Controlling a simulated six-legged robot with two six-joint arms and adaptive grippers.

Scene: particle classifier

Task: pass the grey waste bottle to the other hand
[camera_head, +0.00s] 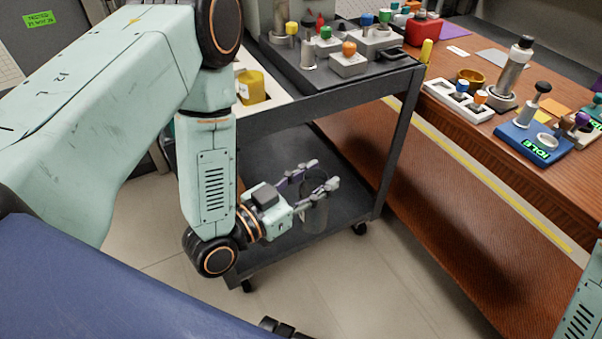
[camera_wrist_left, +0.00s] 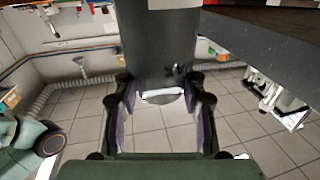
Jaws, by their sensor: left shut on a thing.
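The grey waste bottle (camera_head: 315,212) is a dark grey cylinder in front of the cart in the head view. My left gripper (camera_head: 318,183) is around its upper part, with one finger on each side, and is shut on it. In the left wrist view the bottle (camera_wrist_left: 160,45) fills the top middle between the two fingers of the left gripper (camera_wrist_left: 160,100). A small white patch shows at the bottle's end there.
A dark cart (camera_head: 340,90) with colored knobs on top stands behind the left gripper. A yellow cup (camera_head: 251,88) sits at its left. A wooden bench (camera_head: 500,150) on the right holds a blue block (camera_head: 533,143) and several tools. The floor (camera_head: 400,290) in front is clear.

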